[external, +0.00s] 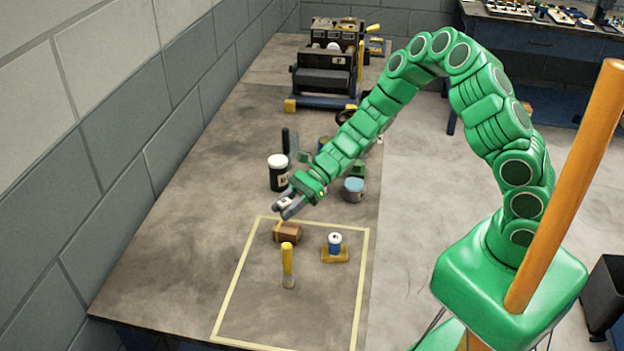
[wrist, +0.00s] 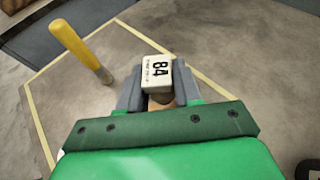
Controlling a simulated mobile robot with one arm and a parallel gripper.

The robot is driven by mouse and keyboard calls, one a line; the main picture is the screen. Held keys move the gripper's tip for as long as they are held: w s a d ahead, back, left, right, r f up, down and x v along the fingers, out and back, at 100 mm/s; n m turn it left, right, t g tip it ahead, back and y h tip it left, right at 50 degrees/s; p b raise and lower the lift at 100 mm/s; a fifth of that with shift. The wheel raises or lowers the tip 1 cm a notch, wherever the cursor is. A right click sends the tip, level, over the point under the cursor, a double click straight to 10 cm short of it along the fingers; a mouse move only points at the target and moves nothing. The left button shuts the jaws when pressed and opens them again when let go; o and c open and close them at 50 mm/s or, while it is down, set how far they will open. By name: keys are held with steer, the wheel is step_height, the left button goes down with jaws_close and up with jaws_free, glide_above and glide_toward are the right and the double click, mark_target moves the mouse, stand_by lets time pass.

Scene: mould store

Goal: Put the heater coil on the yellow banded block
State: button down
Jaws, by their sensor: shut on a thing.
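My gripper (external: 289,206) is shut on a small white block marked 84, which shows between the fingers in the wrist view (wrist: 157,76). It is held above the table, near a brown block (external: 287,231). A yellow block (external: 335,256) lies to the right in the taped area, with a small blue and white cylinder (external: 335,241) standing on it. I cannot make out a coil shape, or tell which thing is the heater coil. Bands on the blocks are too small to tell. A brown surface shows just below the white block in the wrist view.
A black jar with a white lid (external: 278,172) and a blue-grey tin (external: 354,189) stand behind. The front of the taped area is clear.

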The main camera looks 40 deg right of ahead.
steer(key=shift+f, duration=1.75)
steer(key=c, duration=0.8)
jaws_free()
steer(key=shift+f, duration=0.1)
steer(key=shift+o, duration=0.2)
steer(key=v, duration=1.2)
